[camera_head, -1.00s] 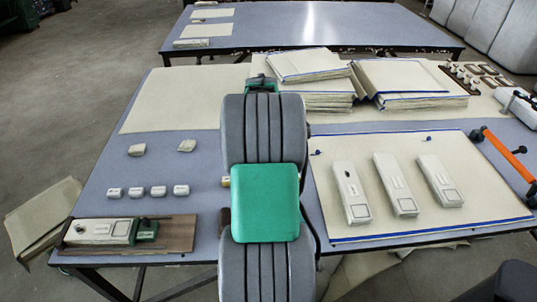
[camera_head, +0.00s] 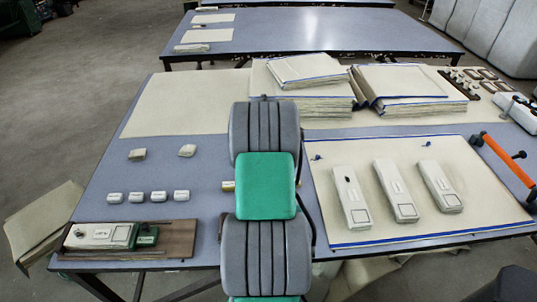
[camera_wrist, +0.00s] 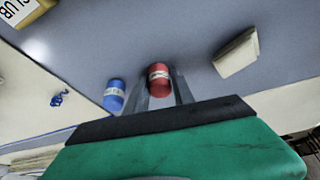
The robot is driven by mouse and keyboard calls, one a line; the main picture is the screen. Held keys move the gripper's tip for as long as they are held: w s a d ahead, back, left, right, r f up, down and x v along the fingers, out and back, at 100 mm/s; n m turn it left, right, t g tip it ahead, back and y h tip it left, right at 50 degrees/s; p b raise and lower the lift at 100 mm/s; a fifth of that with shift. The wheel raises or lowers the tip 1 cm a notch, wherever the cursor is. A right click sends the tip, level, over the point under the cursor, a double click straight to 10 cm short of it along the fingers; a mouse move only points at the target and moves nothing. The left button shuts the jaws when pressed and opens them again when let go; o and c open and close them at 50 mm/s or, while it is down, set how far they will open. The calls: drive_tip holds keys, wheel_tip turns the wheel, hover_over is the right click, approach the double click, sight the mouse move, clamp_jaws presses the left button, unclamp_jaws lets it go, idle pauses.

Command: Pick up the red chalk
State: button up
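The red chalk (camera_wrist: 159,79) is a short red cylinder with a pale label band, on the grey-blue table in the wrist view. My gripper (camera_wrist: 160,88) is open, with one grey finger on each side of the chalk. I cannot tell whether either finger touches it. A blue chalk (camera_wrist: 115,96) with a similar band lies just left of the left finger. In the head view my arm covers the middle of the table, and I cannot make out the gripper's fingers or the red chalk there.
A pale block (camera_wrist: 237,52) lies to the right in the wrist view. In the head view, several small white blocks (camera_head: 138,197) stand left of my arm. A wooden board (camera_head: 180,240) holds a device. A cream mat (camera_head: 320,190) with three pale devices lies right.

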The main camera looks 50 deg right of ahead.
clamp_jaws()
drive_tip(key=shift+r, duration=0.1)
